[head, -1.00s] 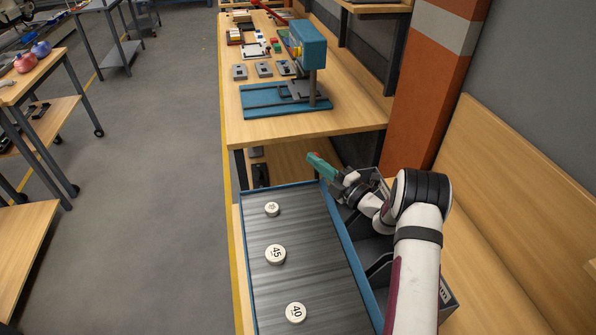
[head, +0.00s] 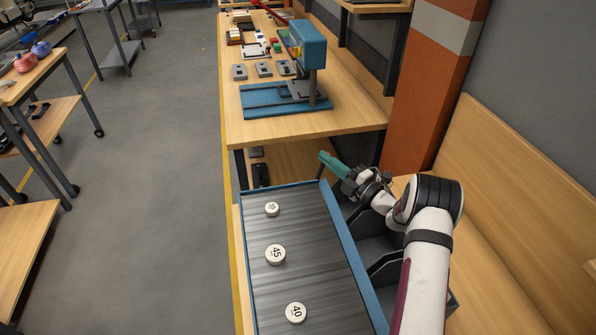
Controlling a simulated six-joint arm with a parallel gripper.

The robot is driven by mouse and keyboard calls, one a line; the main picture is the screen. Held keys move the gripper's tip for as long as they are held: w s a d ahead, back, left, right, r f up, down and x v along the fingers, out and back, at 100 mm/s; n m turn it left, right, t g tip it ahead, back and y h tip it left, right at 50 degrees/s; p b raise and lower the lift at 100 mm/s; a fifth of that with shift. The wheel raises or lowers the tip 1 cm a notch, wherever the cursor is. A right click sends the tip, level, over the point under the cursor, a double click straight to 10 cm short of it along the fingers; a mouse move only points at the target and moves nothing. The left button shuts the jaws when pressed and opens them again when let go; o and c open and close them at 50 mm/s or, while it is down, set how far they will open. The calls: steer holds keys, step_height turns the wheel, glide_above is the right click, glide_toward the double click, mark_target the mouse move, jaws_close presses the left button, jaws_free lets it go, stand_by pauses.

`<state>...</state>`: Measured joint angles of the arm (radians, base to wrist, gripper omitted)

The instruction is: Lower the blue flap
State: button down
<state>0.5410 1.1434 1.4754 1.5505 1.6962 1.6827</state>
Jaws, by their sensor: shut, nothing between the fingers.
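My gripper (head: 328,161) is at the far right corner of the slat conveyor, its teal fingers shut and pointing up and left. It is empty. A short dark post (head: 320,172) stands at that corner, just beside or under the fingertips; I cannot tell if they touch. The conveyor (head: 310,245) has a grey slatted belt between blue side rails. I cannot make out a separate blue flap; it may be hidden behind my gripper and arm or merge with the blue right rail (head: 350,260).
Three white round pucks lie on the belt: a small far one (head: 272,209), one marked 45 (head: 275,254) and one marked 40 (head: 295,313). Dark bins (head: 378,250) sit right of the belt. A wooden bench (head: 300,128) with a blue press (head: 307,45) stands beyond.

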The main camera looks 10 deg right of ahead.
steer(key=s+d+r, duration=0.8)
steer(key=r, duration=0.3)
steer(key=shift+d, duration=0.3)
